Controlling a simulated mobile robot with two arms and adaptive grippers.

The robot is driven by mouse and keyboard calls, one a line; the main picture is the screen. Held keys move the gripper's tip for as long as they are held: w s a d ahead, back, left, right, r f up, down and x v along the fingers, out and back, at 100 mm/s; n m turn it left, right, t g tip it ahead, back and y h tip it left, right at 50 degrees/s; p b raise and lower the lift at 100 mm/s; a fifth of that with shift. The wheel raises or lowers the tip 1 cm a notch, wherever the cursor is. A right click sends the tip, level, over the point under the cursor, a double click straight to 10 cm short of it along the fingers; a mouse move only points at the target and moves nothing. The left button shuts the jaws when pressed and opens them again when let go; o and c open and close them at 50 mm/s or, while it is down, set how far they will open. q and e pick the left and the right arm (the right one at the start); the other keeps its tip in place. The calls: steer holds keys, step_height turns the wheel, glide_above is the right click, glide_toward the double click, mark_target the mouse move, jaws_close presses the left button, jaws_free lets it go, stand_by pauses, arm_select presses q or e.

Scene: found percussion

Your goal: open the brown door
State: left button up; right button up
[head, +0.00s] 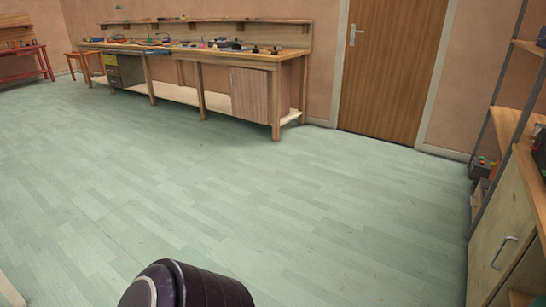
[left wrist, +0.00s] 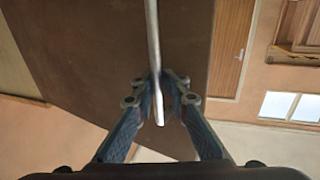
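The brown wooden door (head: 392,72) stands closed in the far wall, right of the workbench, in the head view. Its silver lever handle (head: 353,36) is on the door's left side. My grippers are not in the head view, far from this door. In the left wrist view, my left gripper (left wrist: 161,84) has its two fingers close together, with a thin pale metal rod (left wrist: 153,35) running between them. I cannot tell whether they touch the rod or what it belongs to. A brown door (left wrist: 232,45) also shows at the upper right there. My right gripper is not in view.
A long wooden workbench (head: 198,53) with tools stands left of the door. A shelf unit with a cabinet (head: 503,240) runs along the right edge. The pale green floor (head: 260,190) between me and the door is clear. A dark brown panel (left wrist: 90,50) fills much of the left wrist view.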

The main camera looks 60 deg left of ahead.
arm_select(q)
steer(key=shift+o, duration=1.3)
steer(key=shift+s, duration=0.1)
steer(key=v, duration=1.2)
